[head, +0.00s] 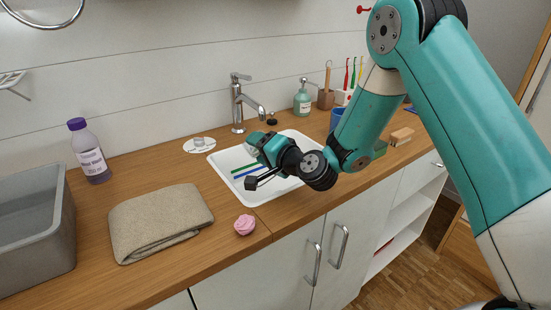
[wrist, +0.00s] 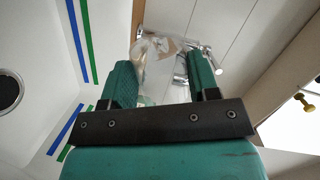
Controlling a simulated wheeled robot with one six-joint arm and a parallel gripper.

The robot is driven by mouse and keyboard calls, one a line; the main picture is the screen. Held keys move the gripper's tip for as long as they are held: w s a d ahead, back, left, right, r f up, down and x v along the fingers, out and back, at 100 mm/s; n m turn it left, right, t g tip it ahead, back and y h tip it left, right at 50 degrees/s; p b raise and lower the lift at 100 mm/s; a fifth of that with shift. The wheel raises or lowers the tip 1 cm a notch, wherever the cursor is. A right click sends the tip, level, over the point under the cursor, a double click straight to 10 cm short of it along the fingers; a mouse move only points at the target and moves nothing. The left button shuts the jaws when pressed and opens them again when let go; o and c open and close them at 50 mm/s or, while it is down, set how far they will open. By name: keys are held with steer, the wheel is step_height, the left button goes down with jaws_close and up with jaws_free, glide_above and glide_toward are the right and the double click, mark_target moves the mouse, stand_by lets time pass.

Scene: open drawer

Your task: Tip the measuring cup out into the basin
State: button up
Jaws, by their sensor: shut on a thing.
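The clear measuring cup (wrist: 163,68) is between the two fingers of my gripper (wrist: 161,85) in the wrist view. The gripper is shut on it. In the head view my gripper (head: 256,142) is above the white basin (head: 232,157), which is set into the wooden counter. The cup cannot be made out clearly there, and I cannot tell what is in it. The basin also shows at the left of the wrist view (wrist: 40,60), with green and blue stripes and a dark round drain.
A chrome tap (head: 238,100) stands behind the basin. Left of it are a folded beige cloth (head: 160,220), a pink swirl-shaped thing (head: 244,224), a purple-capped bottle (head: 90,152) and a grey tub (head: 35,240). A soap dispenser (head: 302,103) and a blue cup (head: 336,118) stand at the right.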

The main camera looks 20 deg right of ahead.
steer(key=shift+d+r+m, duration=0.1)
steer(key=shift+r+m, duration=0.05)
steer(key=shift+m, duration=0.15)
